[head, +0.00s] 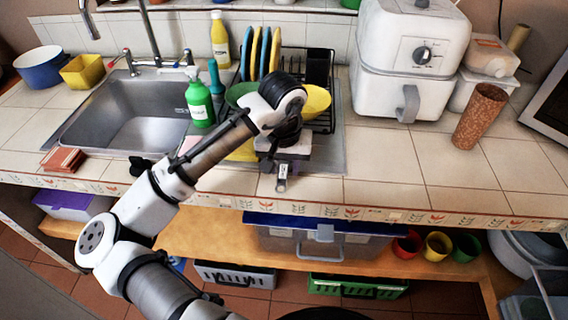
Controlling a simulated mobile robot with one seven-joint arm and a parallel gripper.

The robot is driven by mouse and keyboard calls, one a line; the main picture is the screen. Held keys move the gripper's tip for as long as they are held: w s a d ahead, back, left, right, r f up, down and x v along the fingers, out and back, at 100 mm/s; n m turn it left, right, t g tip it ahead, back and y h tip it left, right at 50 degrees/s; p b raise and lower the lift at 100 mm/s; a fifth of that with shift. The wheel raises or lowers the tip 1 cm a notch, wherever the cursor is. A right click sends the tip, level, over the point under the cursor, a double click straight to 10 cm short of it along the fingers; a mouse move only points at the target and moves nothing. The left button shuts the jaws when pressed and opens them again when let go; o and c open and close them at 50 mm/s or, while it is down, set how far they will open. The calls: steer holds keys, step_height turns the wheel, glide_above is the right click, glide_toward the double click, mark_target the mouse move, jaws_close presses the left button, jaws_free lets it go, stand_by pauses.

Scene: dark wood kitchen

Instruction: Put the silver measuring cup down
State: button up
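My gripper (283,155) is over the counter's front part, just in front of the dish rack, pointing down. A small silver piece with a hole near its end, which looks like the handle of the silver measuring cup (282,178), sticks out from between the fingers toward the counter's front edge. The gripper looks shut on it. The cup's bowl is hidden behind the gripper, and I cannot tell whether the cup touches the counter.
A dish rack (318,125) with plates and bowls stands behind my gripper. A green bottle (200,103) and the sink (135,110) are to the left. A white air fryer (408,60) and a cork-coloured cylinder (480,116) stand right. The tiled counter (385,165) is clear at front right.

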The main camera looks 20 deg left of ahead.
mark_target(284, 170)
steer(key=r, duration=0.4)
steer(key=s+r, duration=0.1)
steer(key=r, duration=0.3)
steer(key=r+b, duration=0.1)
steer(key=r, duration=0.3)
steer(key=shift+s+d+r, duration=0.15)
steer(key=shift+s+d, duration=0.05)
steer(key=shift+d, duration=0.05)
